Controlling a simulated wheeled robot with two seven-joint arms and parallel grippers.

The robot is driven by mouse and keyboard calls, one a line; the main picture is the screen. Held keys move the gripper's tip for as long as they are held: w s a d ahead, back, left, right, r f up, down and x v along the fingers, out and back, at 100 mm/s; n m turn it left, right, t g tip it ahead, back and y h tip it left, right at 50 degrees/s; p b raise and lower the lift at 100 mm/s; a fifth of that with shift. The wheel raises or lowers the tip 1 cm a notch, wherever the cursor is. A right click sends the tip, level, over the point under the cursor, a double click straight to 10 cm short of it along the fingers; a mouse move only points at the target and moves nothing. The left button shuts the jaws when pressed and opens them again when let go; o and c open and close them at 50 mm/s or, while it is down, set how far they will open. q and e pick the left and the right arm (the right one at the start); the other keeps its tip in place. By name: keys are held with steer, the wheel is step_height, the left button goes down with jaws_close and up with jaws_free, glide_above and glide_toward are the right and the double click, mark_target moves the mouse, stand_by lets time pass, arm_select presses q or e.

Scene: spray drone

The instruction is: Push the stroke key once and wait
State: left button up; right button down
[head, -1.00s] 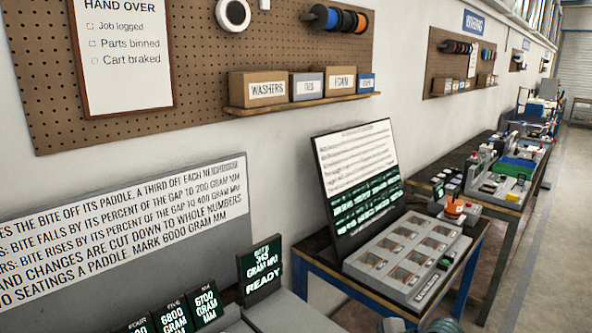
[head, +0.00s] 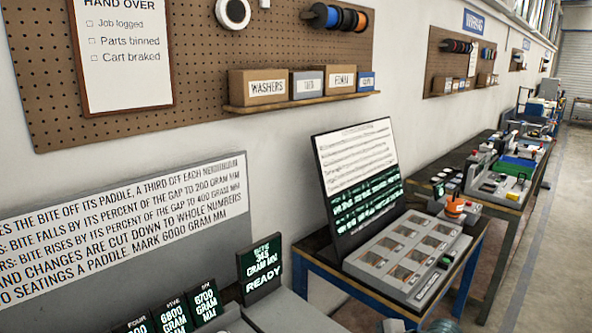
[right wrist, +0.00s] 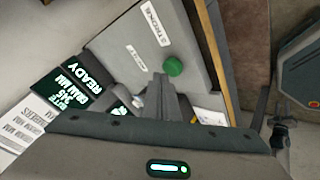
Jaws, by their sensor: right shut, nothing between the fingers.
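The stroke key is a round green button (right wrist: 173,67) on a grey panel in the right wrist view, with a STROKE label (right wrist: 155,24) above it. My right gripper (right wrist: 158,84) is shut and empty. Its fingertips appear just below and left of the button in the picture; I cannot tell whether they touch it. A dark display (head: 260,270) reads BITE, about 345 GRAM MM, READY in the head view; it also shows in the right wrist view (right wrist: 72,88). The key is out of the head view. My left gripper is not in view.
Smaller green-lettered displays (head: 205,303) stand beside the READY display, in front of a grey instruction board (head: 120,235). A second bench to the right carries a tray unit (head: 405,255) and a tilted board (head: 358,180). Open floor (head: 560,220) lies at the far right.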

steer(key=shift+f+b, duration=0.35)
steer(key=shift+f, duration=0.2)
stand_by(0.4)
steer(key=shift+r, duration=0.15)
steer(key=shift+r+p, duration=0.8)
steer(key=shift+r, duration=0.1)
step_height(320, 180, up, 6)
steer(key=p, duration=0.4)
stand_by(0.4)
steer(key=shift+s+f, duration=0.1)
stand_by(0.5)
